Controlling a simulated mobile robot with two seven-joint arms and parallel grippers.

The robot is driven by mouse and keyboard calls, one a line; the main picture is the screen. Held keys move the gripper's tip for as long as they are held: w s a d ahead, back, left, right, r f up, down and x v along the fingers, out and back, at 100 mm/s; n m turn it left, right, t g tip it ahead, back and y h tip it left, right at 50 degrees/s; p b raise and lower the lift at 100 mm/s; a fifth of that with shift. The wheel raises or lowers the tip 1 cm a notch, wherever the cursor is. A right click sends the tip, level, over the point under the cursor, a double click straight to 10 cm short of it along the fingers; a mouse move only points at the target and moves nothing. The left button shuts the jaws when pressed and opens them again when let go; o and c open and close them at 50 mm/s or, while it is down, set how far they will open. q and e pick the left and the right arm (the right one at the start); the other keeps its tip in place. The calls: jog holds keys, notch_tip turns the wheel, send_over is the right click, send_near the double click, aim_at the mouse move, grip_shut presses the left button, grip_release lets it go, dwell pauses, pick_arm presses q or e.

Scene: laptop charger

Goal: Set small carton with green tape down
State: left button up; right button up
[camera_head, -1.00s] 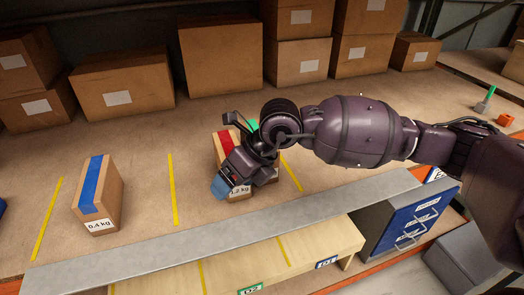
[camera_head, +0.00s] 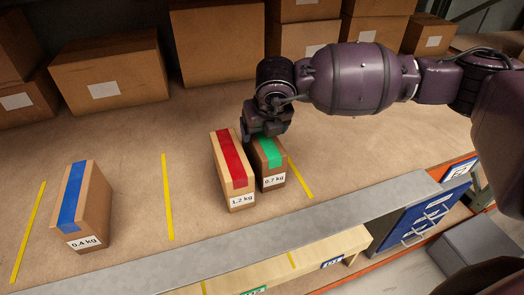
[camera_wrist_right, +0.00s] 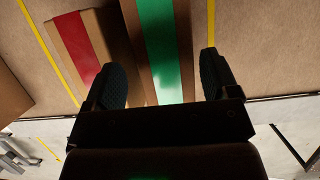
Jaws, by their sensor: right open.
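The small carton with green tape (camera_head: 269,165), marked 0.7 kg, stands upright on the brown surface. It is close beside the taller red-taped carton (camera_head: 232,172), marked 1.2 kg, on its right. My right gripper (camera_head: 262,130) is just behind and above the green-taped carton. In the right wrist view my right gripper (camera_wrist_right: 165,80) is open, with one dark finger on each side of the green-taped carton (camera_wrist_right: 165,45). The red-taped carton (camera_wrist_right: 85,45) is left of the left finger. I cannot tell whether the fingers touch either carton. My left gripper is not in view.
A blue-taped carton (camera_head: 82,205), marked 0.4 kg, stands at the left. Yellow lines (camera_head: 167,195) divide the brown surface (camera_head: 130,150). A grey metal edge (camera_head: 210,250) runs along the front. Large cartons (camera_head: 108,75) line the back. Free room lies between the blue-taped and red-taped cartons.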

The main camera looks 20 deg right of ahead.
aim_at(263, 135)
jog(key=x, duration=0.5)
jog(key=shift+w+d, duration=0.1)
jog(key=shift+d, duration=0.1)
jog(key=shift+w+f, duration=0.15)
jog(key=shift+f, duration=0.2)
jog(key=shift+f, duration=0.1)
jog(key=shift+f, duration=0.15)
jog(key=c, duration=1.3)
